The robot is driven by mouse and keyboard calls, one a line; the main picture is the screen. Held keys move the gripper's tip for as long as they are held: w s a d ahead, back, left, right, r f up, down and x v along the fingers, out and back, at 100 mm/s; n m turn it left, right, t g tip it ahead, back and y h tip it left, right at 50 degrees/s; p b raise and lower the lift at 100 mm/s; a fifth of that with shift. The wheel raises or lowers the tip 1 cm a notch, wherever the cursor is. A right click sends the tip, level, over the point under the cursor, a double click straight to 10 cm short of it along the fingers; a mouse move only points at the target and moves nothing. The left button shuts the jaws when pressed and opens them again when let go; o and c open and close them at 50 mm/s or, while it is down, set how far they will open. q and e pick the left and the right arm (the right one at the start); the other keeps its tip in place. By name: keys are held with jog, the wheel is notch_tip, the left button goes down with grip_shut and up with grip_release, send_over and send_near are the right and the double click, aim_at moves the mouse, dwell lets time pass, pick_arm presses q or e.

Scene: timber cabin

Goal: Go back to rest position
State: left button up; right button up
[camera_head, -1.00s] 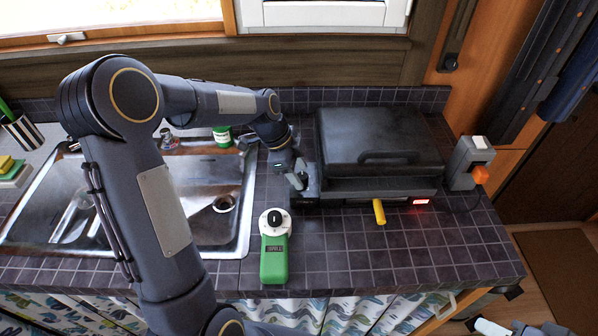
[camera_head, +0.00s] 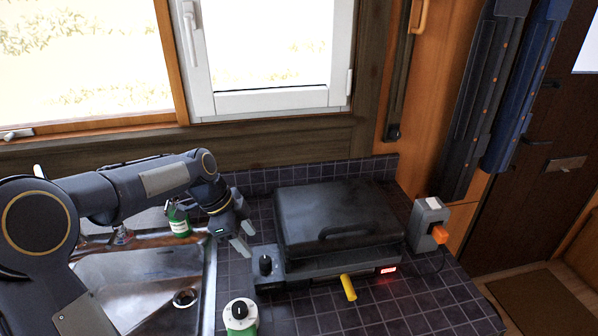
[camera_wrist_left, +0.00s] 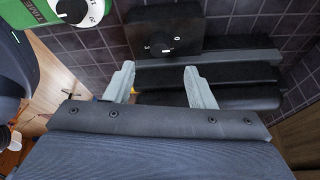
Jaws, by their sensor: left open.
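My left gripper (camera_head: 244,237) is open and empty, just left of and behind the black knob (camera_head: 266,264) on the grill's left control block. In the left wrist view its two pale fingers (camera_wrist_left: 159,70) stand apart with nothing between them, and the knob (camera_wrist_left: 160,45) shows beyond them. The dark contact grill (camera_head: 335,222) has its lid down, a yellow handle (camera_head: 348,287) at the front and a lit red display (camera_head: 388,270). My right gripper is out of view.
A green timer with a white dial (camera_head: 240,311) lies in front of the grill. The metal sink (camera_head: 140,285) is at left, with a green container (camera_head: 179,222) behind. A grey socket box with an orange plug (camera_head: 439,234) stands right of the grill. The window is behind.

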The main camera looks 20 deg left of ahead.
pick_arm(q)
jog(key=s+d+r+n+t, duration=0.1)
jog(key=s+r+n, duration=0.2)
jog(key=s, duration=0.3)
jog(key=s+d+r+n+t, duration=0.1)
jog(key=s+r+n, duration=0.1)
jog(key=s+n, duration=0.25)
jog(key=s+d+f+n+t, duration=0.1)
jog(key=s+n, duration=0.3)
jog(key=s, duration=0.3)
jog(key=s+d+f+n, duration=0.2)
jog(key=s+n, duration=0.3)
jog(key=s, duration=0.1)
jog(key=shift+s+d+f+t, duration=0.15)
jog(key=shift+s+d+t, duration=0.15)
jog(key=shift+s+t, duration=0.1)
